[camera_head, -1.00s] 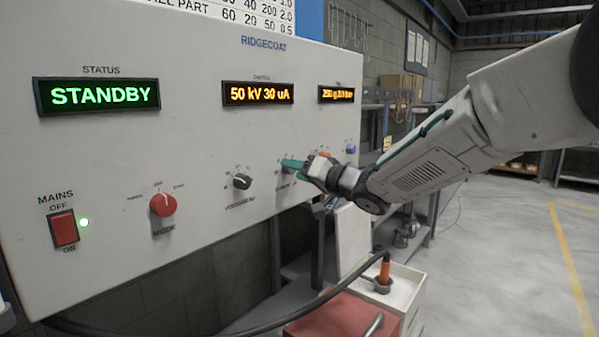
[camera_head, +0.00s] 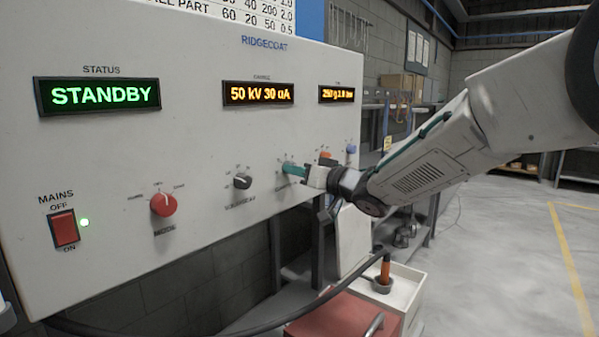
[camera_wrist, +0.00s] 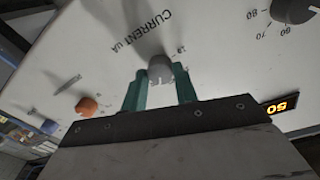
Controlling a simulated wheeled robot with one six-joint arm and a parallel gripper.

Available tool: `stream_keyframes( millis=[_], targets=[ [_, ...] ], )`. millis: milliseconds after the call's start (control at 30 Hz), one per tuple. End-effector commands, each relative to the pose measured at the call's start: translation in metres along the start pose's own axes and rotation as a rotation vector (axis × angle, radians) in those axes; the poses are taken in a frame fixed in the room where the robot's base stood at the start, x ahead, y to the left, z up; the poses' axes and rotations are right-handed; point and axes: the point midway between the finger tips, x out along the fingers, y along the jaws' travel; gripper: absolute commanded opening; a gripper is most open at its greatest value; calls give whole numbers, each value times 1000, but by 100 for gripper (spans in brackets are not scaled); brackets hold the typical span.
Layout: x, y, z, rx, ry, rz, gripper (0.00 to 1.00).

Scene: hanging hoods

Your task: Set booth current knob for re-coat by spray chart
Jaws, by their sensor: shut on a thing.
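My gripper (camera_wrist: 160,88) is at the booth panel, its two teal fingers shut on the grey current knob (camera_wrist: 159,68), one on each side. "CURRENT uA" is printed beside the knob in the wrist view. In the head view my gripper (camera_head: 293,169) covers the knob. The middle orange display (camera_head: 258,93) reads "50 kV 30 uA". The green status display (camera_head: 97,96) reads "STANDBY". Part of the spray chart (camera_head: 215,18) shows at the top, cut off by the picture edge.
A dark knob (camera_head: 242,181) and a red mode knob (camera_head: 163,204) sit left of my gripper. An orange knob (camera_wrist: 87,105) and a blue knob (camera_head: 351,149) are on the other side. The red mains switch (camera_head: 64,229) is far left. A white box (camera_head: 408,290) stands below.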

Motion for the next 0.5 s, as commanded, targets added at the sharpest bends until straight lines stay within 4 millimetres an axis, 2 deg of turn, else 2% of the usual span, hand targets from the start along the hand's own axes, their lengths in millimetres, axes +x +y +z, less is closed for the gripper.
stream_keyframes(
  millis=[500],
  targets=[
    [0,2,1,-488,24,-20,6]
  ],
)
